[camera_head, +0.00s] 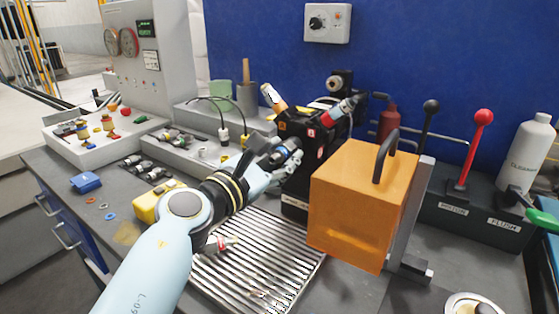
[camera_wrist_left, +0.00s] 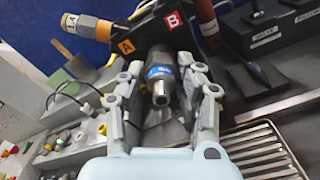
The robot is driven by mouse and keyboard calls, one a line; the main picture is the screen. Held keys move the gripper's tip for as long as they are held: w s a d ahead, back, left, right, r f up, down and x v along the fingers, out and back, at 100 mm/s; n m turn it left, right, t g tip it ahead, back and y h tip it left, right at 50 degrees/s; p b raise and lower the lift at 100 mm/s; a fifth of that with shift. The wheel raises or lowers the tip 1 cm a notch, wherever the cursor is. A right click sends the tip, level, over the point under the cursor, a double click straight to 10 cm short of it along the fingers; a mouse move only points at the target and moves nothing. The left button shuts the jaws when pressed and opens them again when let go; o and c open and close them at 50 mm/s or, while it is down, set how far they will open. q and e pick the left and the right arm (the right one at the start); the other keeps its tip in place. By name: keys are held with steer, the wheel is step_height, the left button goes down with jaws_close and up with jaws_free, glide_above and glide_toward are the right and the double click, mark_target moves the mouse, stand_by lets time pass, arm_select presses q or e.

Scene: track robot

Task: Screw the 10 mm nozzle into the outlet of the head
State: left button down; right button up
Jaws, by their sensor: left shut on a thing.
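My left gripper (camera_head: 284,150) is shut on a dark nozzle with a blue band (camera_head: 291,144). In the left wrist view, the nozzle (camera_wrist_left: 161,75) sits between the two fingers (camera_wrist_left: 158,92), its metal tip toward the camera. Its far end meets or nearly meets the black head (camera_wrist_left: 192,38); whether it is threaded in is hidden. The head (camera_head: 298,128) carries an orange A label and a red B label in the wrist view. The size marking on the nozzle is too small to read. My right gripper is out of view.
An orange box with a black handle (camera_head: 362,200) stands right of the gripper. A slatted metal grate (camera_head: 255,262) lies below. More nozzles (camera_head: 150,170) lie at the left near a yellow block (camera_head: 150,207). Black and red levers (camera_head: 478,135) and a white bottle (camera_head: 524,155) stand right.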

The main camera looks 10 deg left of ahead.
arm_select(q)
steer(key=c, duration=0.8)
jaws_free()
steer(key=shift+d, duration=0.2)
steer(key=shift+r, duration=0.1)
steer(key=shift+c, duration=1.3)
steer(key=shift+n+p, duration=0.95)
steer(key=shift+n, duration=0.15)
steer(key=n+p, duration=0.2)
steer(key=n, duration=0.3)
steer(key=shift+p, duration=0.4)
steer(key=n+p, duration=0.1)
steer(key=n, duration=0.2)
steer(key=shift+p, duration=0.3)
steer(key=shift+n, duration=0.9)
